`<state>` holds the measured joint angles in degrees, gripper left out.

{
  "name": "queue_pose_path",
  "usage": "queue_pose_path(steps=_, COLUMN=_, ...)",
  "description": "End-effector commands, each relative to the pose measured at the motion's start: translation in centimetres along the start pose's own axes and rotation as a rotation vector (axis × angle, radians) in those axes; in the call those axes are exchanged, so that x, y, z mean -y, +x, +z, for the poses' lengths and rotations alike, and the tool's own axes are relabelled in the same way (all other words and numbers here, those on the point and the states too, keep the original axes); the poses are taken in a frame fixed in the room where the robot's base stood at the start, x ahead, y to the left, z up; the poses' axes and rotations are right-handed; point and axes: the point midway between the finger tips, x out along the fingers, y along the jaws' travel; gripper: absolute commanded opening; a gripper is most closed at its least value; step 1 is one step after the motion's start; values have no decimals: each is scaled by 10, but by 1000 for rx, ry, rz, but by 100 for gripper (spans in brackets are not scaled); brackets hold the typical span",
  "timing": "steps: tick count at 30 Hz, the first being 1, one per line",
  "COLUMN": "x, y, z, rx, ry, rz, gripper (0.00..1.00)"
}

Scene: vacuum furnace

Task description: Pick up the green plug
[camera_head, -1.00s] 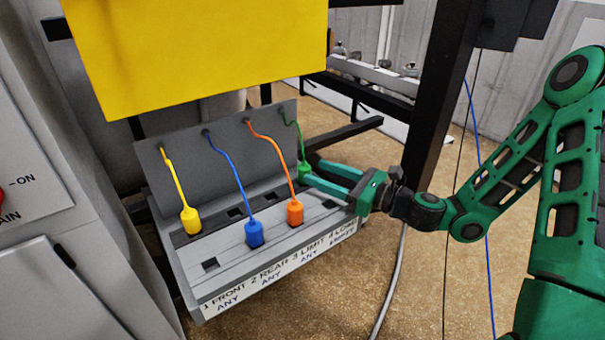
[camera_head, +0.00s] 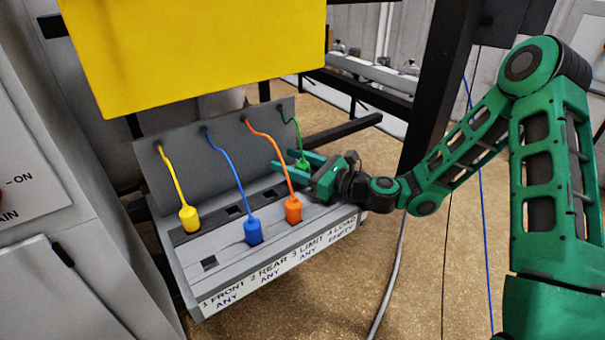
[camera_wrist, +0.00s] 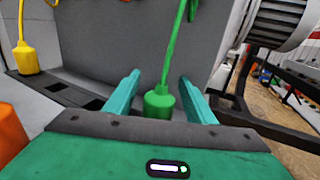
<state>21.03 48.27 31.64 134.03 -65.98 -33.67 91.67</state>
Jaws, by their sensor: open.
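The green plug (camera_wrist: 158,103) hangs from a green cord at the right end of the sloped panel. In the wrist view it stands between the two open fingers of my gripper (camera_wrist: 160,92), with a gap on either side. In the head view the green plug (camera_head: 302,164) shows between the fingers of my gripper (camera_head: 296,160), which reach in from the right. Its lower end is hidden behind the gripper's body, so I cannot tell whether it sits in a socket.
Orange (camera_head: 293,210), blue (camera_head: 253,231) and yellow (camera_head: 189,218) plugs stand to the left on the grey socket box (camera_head: 215,286). The orange one is close to my gripper. A yellow panel (camera_head: 195,50) overhangs the box. A black post (camera_head: 432,110) stands right of it.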

Motion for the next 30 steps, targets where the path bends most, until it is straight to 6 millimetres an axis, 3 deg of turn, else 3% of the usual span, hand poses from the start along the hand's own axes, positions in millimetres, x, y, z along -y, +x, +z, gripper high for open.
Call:
queue_pose_path(steps=2, x=0, y=0, z=0, rx=0, ry=0, rz=0, gripper=50)
queue_pose_path(steps=6, x=0, y=0, z=0, rx=0, ry=0, rz=0, gripper=16)
queue_pose_path(steps=8, x=0, y=0, z=0, rx=0, ry=0, rz=0, gripper=5)
queue_pose_path(steps=20, x=1, y=-1, z=3, rx=0, ry=-1, rz=-1, gripper=5)
queue_pose_path(steps=30, x=1, y=-1, z=30, rx=1, ry=-5, rz=-1, gripper=5)
